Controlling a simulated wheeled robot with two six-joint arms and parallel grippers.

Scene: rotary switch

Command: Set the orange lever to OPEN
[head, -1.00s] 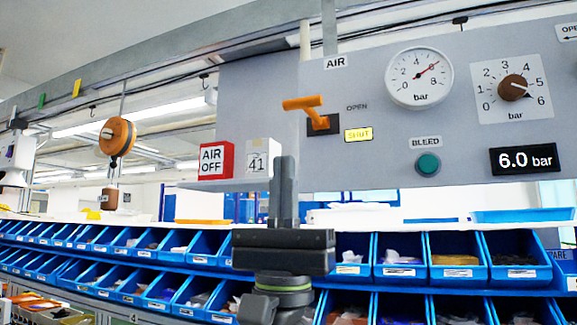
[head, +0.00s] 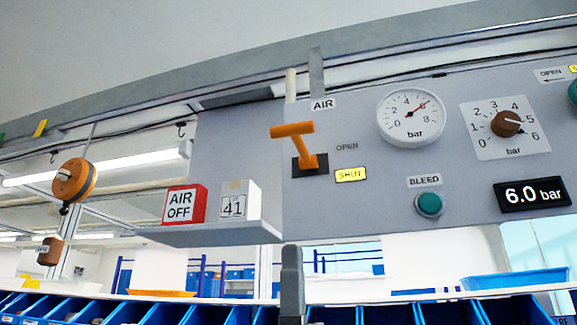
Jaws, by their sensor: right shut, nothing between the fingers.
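The orange lever (head: 306,146) is on the grey wall panel under the AIR label. It rises from a black base (head: 297,165) and ends in a crossbar handle. Right of it are a plain OPEN label (head: 346,147) and a yellow-lit SHUT label (head: 351,175). My right gripper (head: 291,254) shows at the bottom middle, below the panel and the lever, fingers pointing up. It is shut, empty and apart from the lever. Only its fingers show. My left gripper is not in view.
A small shelf (head: 212,236) with an AIR OFF block and a 41 block juts out left of the lever. A gauge (head: 411,114), a knob (head: 507,123), a green BLEED button (head: 429,205) and a 6.0 bar display (head: 532,195) are to the right. Blue bins line the bottom.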

